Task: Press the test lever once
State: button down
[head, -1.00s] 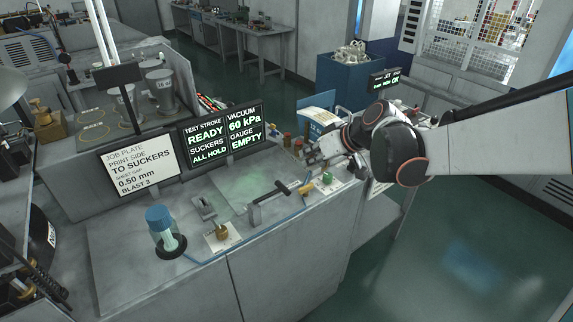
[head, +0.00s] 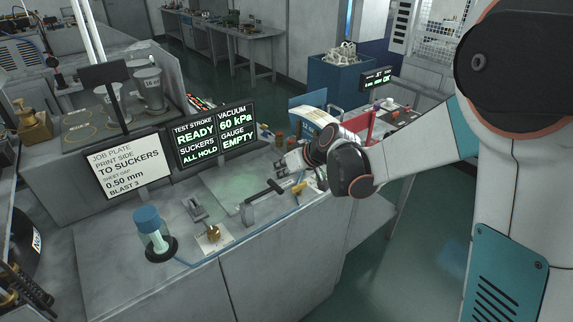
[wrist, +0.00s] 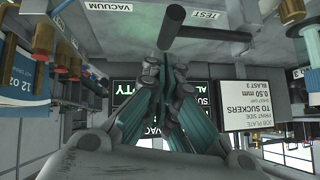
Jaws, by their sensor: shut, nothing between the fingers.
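The test lever (head: 262,194) stands on the grey bench top, a metal arm with a black cross handle at its upper end. In the wrist view the black handle (wrist: 172,28) lies just beyond my fingertips, near a TEST label (wrist: 208,14). My gripper (head: 281,165) is shut and empty, a little behind and to the right of the handle in the head view. In the wrist view the closed fingers (wrist: 166,72) point toward the handle; I cannot tell whether they touch it. The status screen (head: 216,137) reads TEST STROKE READY, VACUUM 60 kPa, GAUGE EMPTY.
A job plate sign (head: 128,165) stands left of the screen. Small bottles and fittings crowd the bench's right end.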

jog(key=shift+s+a+f, duration=0.1)
jog(key=shift+f, duration=0.7)
jog(key=f+b, duration=0.1)
jog(key=f+m+g+y+b, duration=0.1)
jog(key=f+b, duration=0.1)
jog(key=d+f+y+b, duration=0.1)
jog(key=b, duration=0.1)
jog(key=shift+w+f, duration=0.15)
jog(key=shift+w, duration=0.15)
jog(key=shift+a+f+m+g+y+b, duration=0.1)
jog(key=shift+f+m+g+y+b, duration=0.25)
jog(key=shift+f+b, duration=0.3)
jog(key=shift+s, duration=0.1)
